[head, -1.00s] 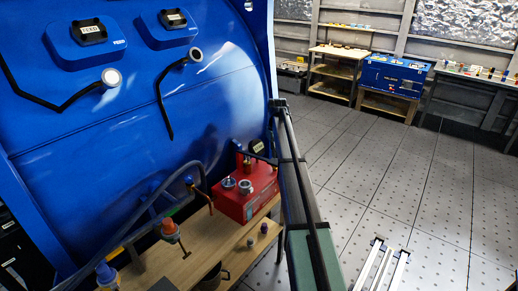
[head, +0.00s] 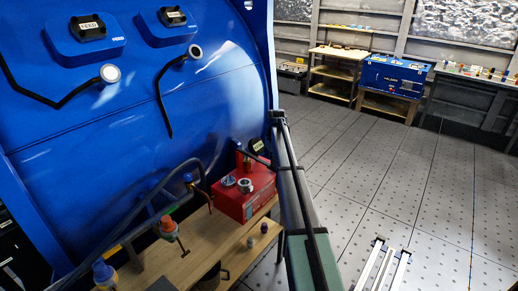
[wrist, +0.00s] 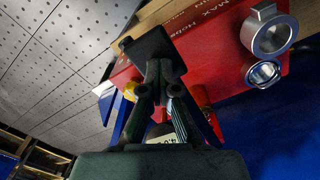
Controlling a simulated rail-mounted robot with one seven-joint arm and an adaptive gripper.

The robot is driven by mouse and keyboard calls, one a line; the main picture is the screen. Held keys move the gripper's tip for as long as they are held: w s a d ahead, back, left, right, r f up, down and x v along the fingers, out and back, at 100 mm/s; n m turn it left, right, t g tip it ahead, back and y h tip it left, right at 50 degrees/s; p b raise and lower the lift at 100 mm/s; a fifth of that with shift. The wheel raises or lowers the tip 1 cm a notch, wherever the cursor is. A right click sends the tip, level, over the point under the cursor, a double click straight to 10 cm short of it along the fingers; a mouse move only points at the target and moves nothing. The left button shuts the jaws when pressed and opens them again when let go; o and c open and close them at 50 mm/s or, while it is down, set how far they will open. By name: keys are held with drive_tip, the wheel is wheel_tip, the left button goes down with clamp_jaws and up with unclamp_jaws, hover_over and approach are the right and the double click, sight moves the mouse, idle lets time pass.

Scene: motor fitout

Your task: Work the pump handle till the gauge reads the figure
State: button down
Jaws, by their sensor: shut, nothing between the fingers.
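The red pump box (head: 240,196) sits on the wooden bench against the blue shell, with silver round fittings (head: 244,184) on top. A dark lever (head: 256,155), which looks like the pump handle, rises behind the box beside a brass post. In the wrist view my gripper (wrist: 150,45) is shut and empty, with its black fingertips in front of the red box (wrist: 215,50). I cannot tell whether they touch anything. A silver ring-shaped fitting (wrist: 272,35) is at upper right. No gauge reading is legible. A pale label (wrist: 165,139) is partly hidden behind my fingers.
An orange-and-green fitting (head: 168,226) and hoses (head: 125,232) stand left of the box. Small pieces (head: 264,228) lie on the wooden bench (head: 190,255). Open metal floor (head: 420,180) lies to the right; a blue chest (head: 396,75) is far back.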

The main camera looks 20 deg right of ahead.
drive_tip(key=shift+w+a+f, duration=0.1)
drive_tip(key=shift+w+f, duration=0.15)
drive_tip(key=shift+f, duration=0.8)
drive_tip(key=shift+s+d+r+p, duration=0.15)
drive_tip(key=shift+r+p, duration=0.4)
drive_tip(key=shift+r, duration=0.85)
drive_tip(key=shift+s+r+p, duration=0.15)
drive_tip(key=shift+r+p, duration=0.4)
drive_tip(key=shift+r, duration=0.8)
drive_tip(key=shift+s+d+r+p, duration=0.15)
drive_tip(key=shift+r+p, duration=0.4)
drive_tip(key=shift+r, duration=0.85)
drive_tip(key=shift+f, duration=0.15)
